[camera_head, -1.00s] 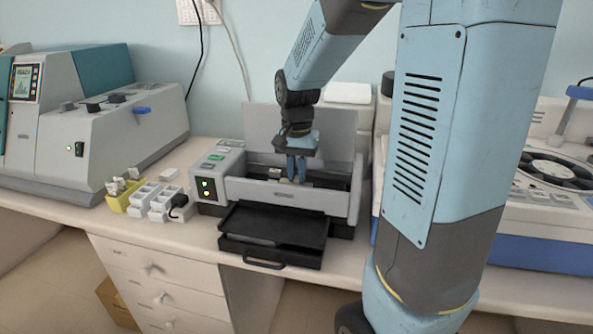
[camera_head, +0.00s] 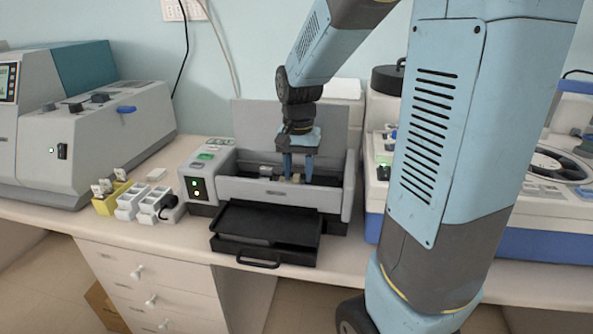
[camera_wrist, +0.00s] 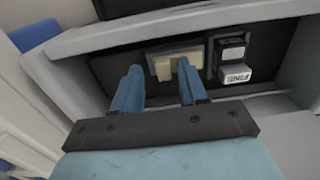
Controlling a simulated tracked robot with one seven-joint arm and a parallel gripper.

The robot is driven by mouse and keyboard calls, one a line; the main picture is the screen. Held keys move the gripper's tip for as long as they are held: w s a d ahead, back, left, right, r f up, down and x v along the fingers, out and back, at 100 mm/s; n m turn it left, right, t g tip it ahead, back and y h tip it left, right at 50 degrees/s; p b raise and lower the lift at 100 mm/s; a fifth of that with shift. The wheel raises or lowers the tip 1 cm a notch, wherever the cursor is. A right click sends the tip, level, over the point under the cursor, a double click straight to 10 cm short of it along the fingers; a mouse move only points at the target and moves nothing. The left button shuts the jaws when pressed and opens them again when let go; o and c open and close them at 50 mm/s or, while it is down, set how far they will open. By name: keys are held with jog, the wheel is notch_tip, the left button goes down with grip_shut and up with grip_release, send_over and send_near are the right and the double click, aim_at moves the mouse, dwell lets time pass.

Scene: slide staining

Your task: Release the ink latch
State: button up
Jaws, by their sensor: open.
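The grey slide stainer (camera_head: 268,190) stands on the bench with its lid raised at the back and its dark inner bay open. My gripper (camera_head: 297,178) reaches down into the bay, fingers apart. In the wrist view, a beige latch-like piece (camera_wrist: 176,62) lies just beyond and between the fingertips of my gripper (camera_wrist: 157,72). Whether the fingers touch it cannot be told. Beside it on the right is a small block with a dark top and a white label (camera_wrist: 234,72) whose lettering appears upside down. It also shows in the head view, left of my gripper (camera_head: 266,171).
A black tray (camera_head: 262,222) with a handle sticks out at the stainer's front. A button panel with lights (camera_head: 197,187) is on its left. White racks (camera_head: 133,203) and a yellow rack (camera_head: 108,204) stand left. A large grey machine (camera_head: 90,140) is further left.

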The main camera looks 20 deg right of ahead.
aim_at(298, 175)
notch_tip(298, 175, up, 14)
jog(key=shift+f, duration=0.15)
dwell(0.5)
dwell(0.3)
jog(key=s+f+n+t, duration=0.1)
jog(key=s+n+t, duration=0.4)
jog(key=s, duration=1.1)
jog(key=shift+a+f+n+t, duration=0.15)
jog(key=shift+f+n+t, duration=0.2)
jog(key=shift+n, duration=0.35)
